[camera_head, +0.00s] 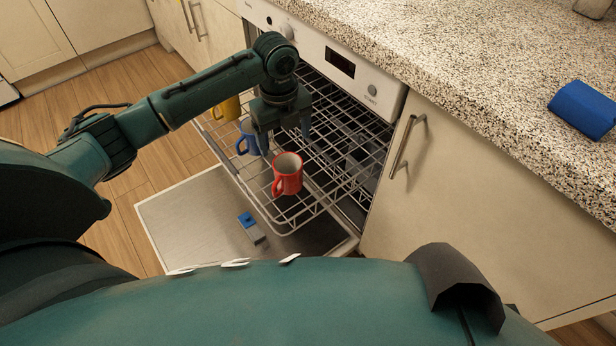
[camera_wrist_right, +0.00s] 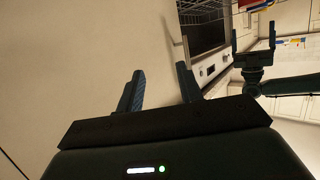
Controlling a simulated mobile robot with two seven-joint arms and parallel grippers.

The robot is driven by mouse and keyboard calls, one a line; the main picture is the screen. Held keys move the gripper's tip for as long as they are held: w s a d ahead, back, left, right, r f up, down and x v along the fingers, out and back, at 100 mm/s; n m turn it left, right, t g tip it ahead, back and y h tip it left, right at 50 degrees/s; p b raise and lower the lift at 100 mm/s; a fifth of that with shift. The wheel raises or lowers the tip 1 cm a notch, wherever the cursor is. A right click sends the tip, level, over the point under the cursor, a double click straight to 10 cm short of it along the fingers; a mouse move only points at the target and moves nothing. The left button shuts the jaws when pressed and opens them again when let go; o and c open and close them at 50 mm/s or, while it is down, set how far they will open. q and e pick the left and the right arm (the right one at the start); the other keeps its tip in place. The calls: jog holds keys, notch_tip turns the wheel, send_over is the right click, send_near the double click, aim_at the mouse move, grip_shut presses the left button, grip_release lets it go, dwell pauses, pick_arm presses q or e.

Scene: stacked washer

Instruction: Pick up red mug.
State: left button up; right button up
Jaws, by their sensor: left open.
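The red mug (camera_head: 288,174) stands upright on the pulled-out upper rack (camera_head: 312,205) of the dishwasher in the head view, near the rack's front right corner. Its handle points toward the lower left. My left gripper (camera_head: 284,138) hangs just above and behind the mug, fingers pointing down, open and apart from it. A blue mug (camera_head: 247,138) sits beside the left gripper, partly hidden by it. In the right wrist view, my right gripper (camera_wrist_right: 160,90) is open and empty, with its two fingers well apart.
A yellow mug (camera_head: 228,108) stands farther left on the rack. The open dishwasher door (camera_head: 190,222) lies below, with a blue-and-grey object (camera_head: 250,226) on it. The speckled counter (camera_head: 470,80) runs along the right, holding a blue object (camera_head: 583,108). A cabinet handle (camera_head: 405,145) sticks out nearby.

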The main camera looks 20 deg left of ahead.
aim_at(290, 174)
pick_arm(q)
notch_tip(290, 174, down, 7)
jog(key=shift+s+f+b, duration=0.1)
jog(key=shift+f+b, duration=0.1)
jog(key=shift+b, duration=0.75)
jog(key=shift+d+f, duration=0.15)
jog(key=shift+f, duration=0.4)
jog(key=f+b, duration=0.1)
jog(key=f, duration=0.1)
jog(key=f+b, duration=0.1)
jog(key=shift+s+d+f, duration=0.15)
jog(key=shift+d+f, duration=0.05)
jog(key=shift+f, duration=0.4)
pick_arm(e)
jog(key=f, duration=0.1)
jog(key=w+a+f+n, duration=0.1)
jog(key=f, duration=0.1)
jog(key=shift+a+t, duration=0.15)
jog(key=shift+t, duration=0.15)
pick_arm(q)
jog(key=shift+c, duration=0.5)
jog(key=shift+r, duration=0.1)
jog(key=c, duration=1.1)
pick_arm(e)
jog(key=shift+w+r, duration=0.1)
